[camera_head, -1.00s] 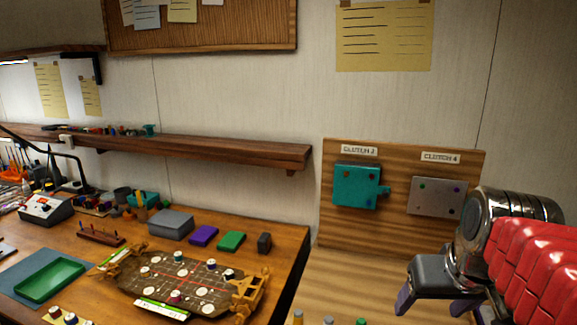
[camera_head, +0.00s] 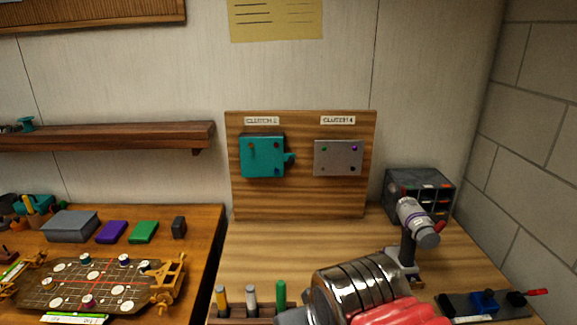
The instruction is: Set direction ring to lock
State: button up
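A grey cylindrical tool (camera_head: 418,222) sits tilted on a dark upright stand (camera_head: 406,262) on the right-hand bench. It has a thin purple ring and a small red part on its side. No ring is labelled as the direction ring, and any lock mark is too small to read. My gripper (camera_head: 292,317) is at the bottom edge, left of and nearer than this tool, apart from it. Only its dark grey body shows; the fingers are out of the frame, so open or shut does not show.
A wooden board (camera_head: 300,195) carries a teal clutch box (camera_head: 262,156) and a grey plate (camera_head: 338,158). A drawer cabinet (camera_head: 420,190) stands behind the tool. A dark tray with a red handle (camera_head: 490,304) lies front right.

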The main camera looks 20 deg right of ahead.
aim_at(428, 238)
jog(key=u, duration=0.05)
jog(key=k, duration=0.5)
jog(key=z, duration=1.3)
jog(key=i, duration=0.5)
jog(key=u, duration=0.15)
